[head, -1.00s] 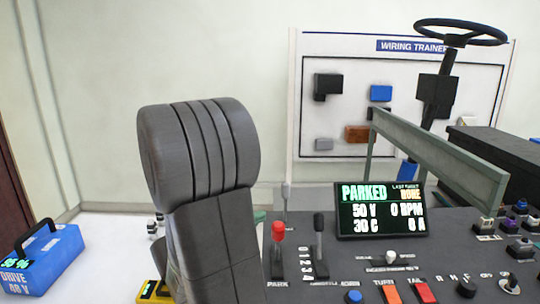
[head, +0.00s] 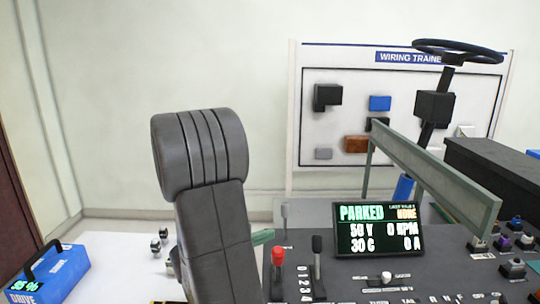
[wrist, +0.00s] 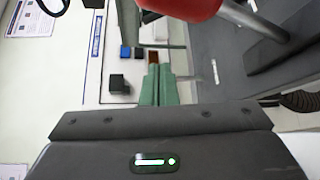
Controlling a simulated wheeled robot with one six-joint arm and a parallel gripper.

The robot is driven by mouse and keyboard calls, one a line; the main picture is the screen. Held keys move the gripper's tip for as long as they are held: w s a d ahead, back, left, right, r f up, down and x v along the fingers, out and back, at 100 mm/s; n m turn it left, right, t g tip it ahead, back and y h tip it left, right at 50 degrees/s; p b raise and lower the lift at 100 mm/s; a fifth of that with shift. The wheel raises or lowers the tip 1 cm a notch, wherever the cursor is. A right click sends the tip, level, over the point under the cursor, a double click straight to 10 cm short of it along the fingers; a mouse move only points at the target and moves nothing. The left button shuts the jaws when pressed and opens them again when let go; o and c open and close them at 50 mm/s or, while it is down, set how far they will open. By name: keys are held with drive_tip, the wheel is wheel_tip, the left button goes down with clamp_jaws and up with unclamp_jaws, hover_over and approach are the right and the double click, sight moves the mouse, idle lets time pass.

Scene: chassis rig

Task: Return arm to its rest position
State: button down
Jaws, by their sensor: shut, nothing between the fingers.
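My arm stands upright in the middle of the head view, left of the console's levers. My gripper (wrist: 158,85) shows in the wrist view as two green fingers pressed together with nothing between them. In the head view only a bit of green finger (head: 263,236) shows from behind my arm, left of the display. The rest of the gripper is hidden there.
The console (head: 345,285) carries a red-knobbed lever (head: 278,256), a black lever (head: 317,245) and a display (head: 378,228) reading PARKED. A red knob (wrist: 180,6) looms close in the wrist view. A green rail (head: 435,180), steering wheel (head: 460,51) and wiring board (head: 335,60) stand behind. A blue case (head: 62,270) sits left.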

drive_tip(key=shift+s+f+b, duration=0.1)
drive_tip(key=shift+f+b, duration=0.05)
drive_tip(key=shift+b, duration=0.35)
drive_tip(key=s+a+f+m+t+h+b, duration=0.25)
drive_tip(key=s+a+m+b, duration=0.25)
drive_tip(key=s+a+b, duration=0.85)
drive_tip(key=w+d+r+n+g+y+p, duration=0.2)
drive_tip(key=w+d+n+p, duration=0.3)
drive_tip(key=w+d+p, duration=0.8)
drive_tip(key=w+g+p, duration=0.1)
drive_tip(key=p, duration=0.2)
drive_tip(key=shift+w+d+r+n+p, duration=0.25)
drive_tip(key=shift+n+p, duration=0.05)
drive_tip(key=shift+p, duration=0.1)
idle(2.1)
